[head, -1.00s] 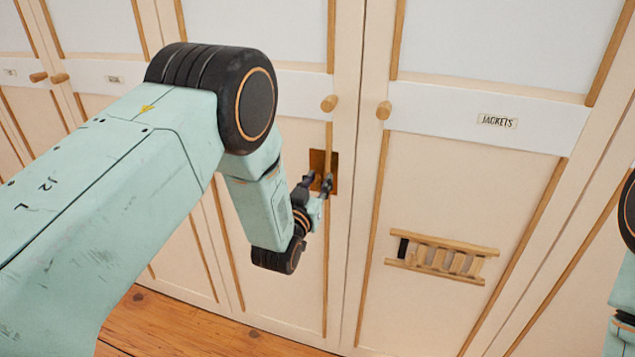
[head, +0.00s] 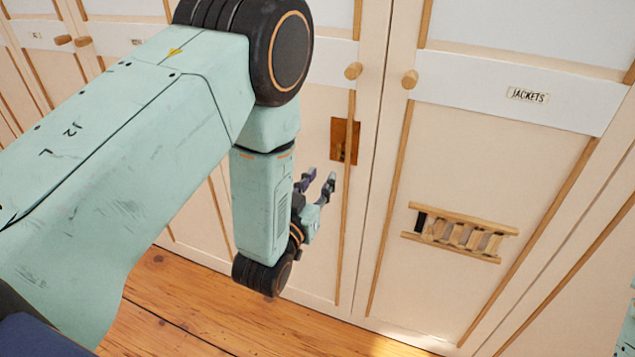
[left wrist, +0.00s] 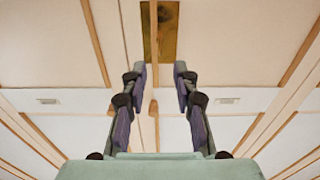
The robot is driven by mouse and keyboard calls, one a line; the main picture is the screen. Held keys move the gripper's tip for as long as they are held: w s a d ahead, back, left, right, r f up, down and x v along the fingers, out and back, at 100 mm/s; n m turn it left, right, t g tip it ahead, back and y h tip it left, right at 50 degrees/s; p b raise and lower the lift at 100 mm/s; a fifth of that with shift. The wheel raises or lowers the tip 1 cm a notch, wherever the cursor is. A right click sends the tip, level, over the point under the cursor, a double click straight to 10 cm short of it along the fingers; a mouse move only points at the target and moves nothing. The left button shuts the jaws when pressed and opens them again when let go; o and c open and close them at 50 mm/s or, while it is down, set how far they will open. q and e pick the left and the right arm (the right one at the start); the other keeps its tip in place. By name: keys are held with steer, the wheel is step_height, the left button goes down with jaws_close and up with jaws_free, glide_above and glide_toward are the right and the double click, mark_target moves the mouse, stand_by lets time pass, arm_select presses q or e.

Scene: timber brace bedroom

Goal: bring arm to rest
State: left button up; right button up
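My left arm (head: 130,130) reaches in from the left, with its forearm hanging down in front of the wardrobe doors. My left gripper (head: 321,182) is open and empty, a little below and left of a brass plate (head: 345,140) on a wardrobe door. In the left wrist view, the two fingers (left wrist: 161,75) stand apart with nothing between them, and the brass plate (left wrist: 168,30) shows beyond their tips. The gripper is apart from the door. My right gripper is not in view; only a sliver of what seems to be my right arm shows at the right edge.
Cream wardrobe doors with timber braces fill the background. Round wooden knobs (head: 354,71) stick out from them. One door bears a "JACKETS" label (head: 527,95) and a small ladder-like wooden rack (head: 459,232). The wooden floor (head: 180,300) in front is clear where visible.

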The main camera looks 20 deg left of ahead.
arm_select(q)
steer(key=shift+s, duration=0.3)
steer(key=s+a+f+g, duration=0.2)
steer(key=s+f+g, duration=0.85)
steer(key=f, duration=0.55)
steer(key=s+f+g, duration=0.3)
steer(key=s, duration=1)
steer(key=s+a+f+g, duration=0.1)
steer(key=s+f+g, duration=0.2)
steer(key=s, duration=1)
steer(key=shift+a+f+n+g, duration=0.2)
steer(key=shift+f+n+g, duration=0.1)
steer(key=shift+g, duration=0.45)
steer(key=shift+o, duration=0.4)
steer(key=shift+r+y, duration=0.1)
steer(key=shift+y, duration=0.2)
